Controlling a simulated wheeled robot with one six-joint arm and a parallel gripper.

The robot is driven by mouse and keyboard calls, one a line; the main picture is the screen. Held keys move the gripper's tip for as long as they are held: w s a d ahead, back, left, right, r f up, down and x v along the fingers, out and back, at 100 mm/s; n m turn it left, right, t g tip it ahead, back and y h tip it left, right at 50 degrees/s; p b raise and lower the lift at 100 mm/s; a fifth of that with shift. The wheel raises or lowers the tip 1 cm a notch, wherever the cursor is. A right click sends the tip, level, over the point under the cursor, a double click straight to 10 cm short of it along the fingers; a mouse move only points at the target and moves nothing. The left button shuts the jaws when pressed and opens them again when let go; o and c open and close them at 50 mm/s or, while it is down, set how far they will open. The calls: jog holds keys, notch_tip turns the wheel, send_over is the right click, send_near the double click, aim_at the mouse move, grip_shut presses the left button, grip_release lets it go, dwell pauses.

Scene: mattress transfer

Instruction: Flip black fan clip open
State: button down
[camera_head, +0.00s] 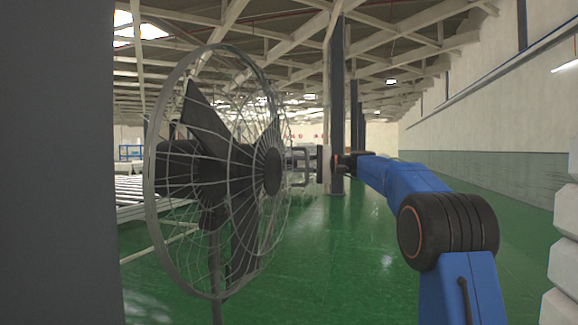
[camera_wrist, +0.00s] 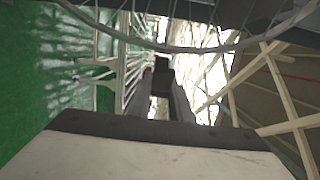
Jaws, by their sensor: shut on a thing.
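The black fan (camera_head: 205,125) stands on a pole at the left in the head view, inside a round grey wire cage. A curved part of the cage rim (camera_wrist: 190,50) crosses the top of the wrist view. My gripper (camera_head: 297,166) is at the right side of the cage, near the dark round hub. In the wrist view my gripper (camera_wrist: 160,88) has its two grey fingers on either side of a small dark piece (camera_wrist: 162,78). It looks like the black clip, shut between the fingers. The cage wires partly overlap the fingertips in the head view.
A dark pillar (camera_head: 55,160) fills the left edge of the head view. A roller conveyor (camera_head: 135,193) stands behind the fan. White stacked shapes (camera_head: 562,262) stand at the right edge. The green floor (camera_head: 345,255) between is clear.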

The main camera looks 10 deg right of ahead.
jog(key=shift+w+a+f+n+g+y, duration=0.15)
jog(key=shift+w+n+g, duration=0.2)
jog(key=shift+n+g, duration=0.7)
jog(key=shift+w+a+r+n+g+y, duration=0.1)
jog(key=shift+w+n+g+y, duration=0.3)
jog(key=shift+g, duration=1)
jog(key=shift+w+a+f+n+g+h, duration=0.1)
jog(key=shift+w+n+g, duration=0.15)
jog(key=shift+n+g, duration=0.85)
jog(key=shift+w+a+g, duration=0.1)
jog(key=shift+g, duration=0.55)
jog(key=c, duration=1.6)
grip_release()
jog(key=shift+s+r+m+t, duration=0.2)
jog(key=shift+s+m+t, duration=0.05)
jog(key=shift+t, duration=0.45)
jog(key=shift+s+m+t, duration=0.1)
jog(key=shift+m+t, duration=0.3)
jog(key=shift+t, duration=0.2)
